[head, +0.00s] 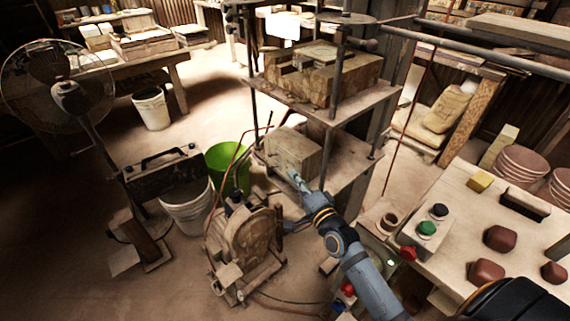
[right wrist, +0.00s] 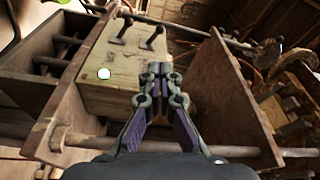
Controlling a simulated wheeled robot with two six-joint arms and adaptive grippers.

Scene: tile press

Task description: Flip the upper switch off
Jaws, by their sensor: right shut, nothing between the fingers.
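A beige box (head: 293,150) sits on the lower shelf of the metal press frame in the head view. In the right wrist view the same box (right wrist: 108,80) carries two dark lever switches, one on the left (right wrist: 122,29) and one on the right (right wrist: 155,37), and a glowing white light with a green rim (right wrist: 104,73). I cannot tell for certain which lever is the upper one. My right gripper (head: 293,176) is in front of the box. In the right wrist view its closed, empty fingertips (right wrist: 160,68) are below the right lever, apart from it. My left gripper is not in view.
The press frame's shelf (head: 345,165) and posts surround the box. A rusty plate (right wrist: 232,90) stands right of my fingers and a bar (right wrist: 240,151) crosses below. A motor (head: 245,240) and green bucket (head: 228,170) stand left. A table with buttons (head: 427,228) is at right.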

